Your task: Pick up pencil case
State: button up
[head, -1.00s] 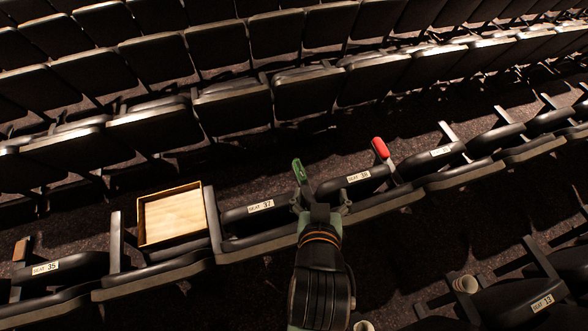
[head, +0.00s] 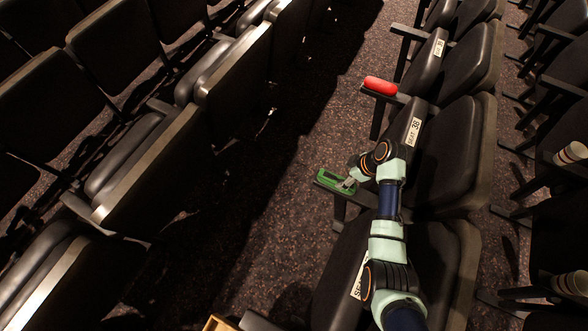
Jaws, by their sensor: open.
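A red, rounded, elongated case (head: 381,85) lies on the end of a seat armrest in the upper middle of the head view. It looks most like the pencil case. A green, elongated item with a dark middle (head: 331,181) lies on the nearer armrest to its lower left; I cannot tell exactly what it is. My gripper (head: 347,185) is open at the right end of the green item, close to it or touching. My gripper is well below the red case and apart from it. Its fingers are small and partly hidden against the green item.
Dark folding seats stand in rows on both sides, with a carpeted aisle (head: 270,190) between them. A seat label (head: 413,131) reads 38. Paper cups (head: 571,153) stand at the right. The corner of a box (head: 219,323) shows at the bottom edge.

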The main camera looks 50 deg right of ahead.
aim_at(338, 180)
jog(key=shift+s+d+f, duration=0.1)
jog(key=shift+s+f, duration=0.05)
jog(key=shift+f, duration=0.1)
jog(key=shift+s+d, duration=0.1)
jog(key=shift+s, duration=0.1)
notch_tip(338, 180, down, 2)
jog(key=shift+f+b, duration=0.1)
jog(key=shift+b, duration=0.45)
jog(key=shift+w+f, duration=0.2)
jog(key=shift+w, duration=0.1)
jog(key=b+x, duration=0.3)
jog(key=x, duration=0.2)
jog(key=shift+w+b, duration=0.1)
jog(key=shift+b, duration=0.2)
jog(key=shift+r, duration=0.15)
jog(key=c, duration=1.3)
notch_tip(338, 180, up, 20)
jog(key=p, duration=0.9)
jog(key=shift+c, duration=0.2)
